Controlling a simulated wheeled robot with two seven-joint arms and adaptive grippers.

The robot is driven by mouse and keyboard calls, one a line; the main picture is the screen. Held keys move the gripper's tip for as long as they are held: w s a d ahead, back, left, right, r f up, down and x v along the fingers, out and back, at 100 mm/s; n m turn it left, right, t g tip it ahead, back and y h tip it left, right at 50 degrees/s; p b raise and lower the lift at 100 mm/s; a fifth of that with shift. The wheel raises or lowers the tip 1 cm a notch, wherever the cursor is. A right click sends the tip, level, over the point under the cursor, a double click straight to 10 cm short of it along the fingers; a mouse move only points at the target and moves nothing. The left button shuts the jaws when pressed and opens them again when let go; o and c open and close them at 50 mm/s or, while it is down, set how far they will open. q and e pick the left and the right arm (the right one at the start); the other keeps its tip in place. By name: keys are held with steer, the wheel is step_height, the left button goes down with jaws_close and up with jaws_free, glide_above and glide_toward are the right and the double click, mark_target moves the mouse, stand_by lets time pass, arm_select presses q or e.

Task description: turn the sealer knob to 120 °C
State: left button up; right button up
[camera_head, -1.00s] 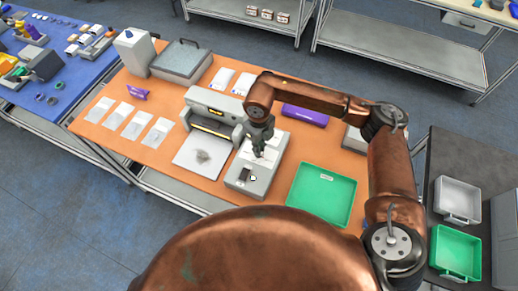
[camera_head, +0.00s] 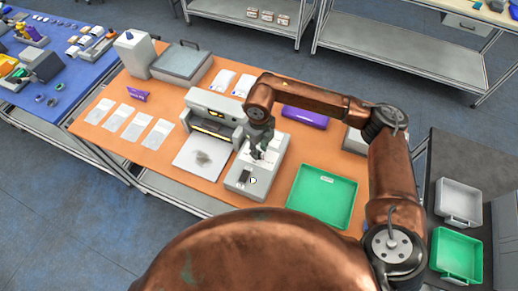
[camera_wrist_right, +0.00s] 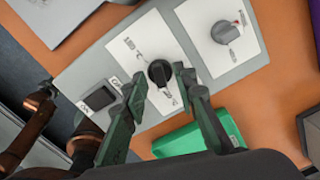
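The sealer's grey control box (camera_head: 239,186) sits on the orange table in front of the white sealer unit (camera_head: 216,107). In the right wrist view the box's top (camera_wrist_right: 85,72) carries a black knob (camera_wrist_right: 158,72) on a white label, a grey knob (camera_wrist_right: 225,31) with a red mark, and a dark switch (camera_wrist_right: 100,98). My right gripper (camera_head: 256,154) is over the box; in the wrist view its fingertips (camera_wrist_right: 160,83) are apart, one on each side of the black knob. Contact with the knob is unclear. My left gripper is not seen.
A green tray (camera_head: 322,171) lies right of the box. A purple case (camera_head: 305,117) lies behind. A scale-like grey box (camera_head: 181,62) stands at the back left.

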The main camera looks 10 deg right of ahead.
mark_target(259, 152)
step_height(259, 152, up, 12)
stand_by(0.6)
steer(key=shift+s+f, duration=0.1)
stand_by(0.4)
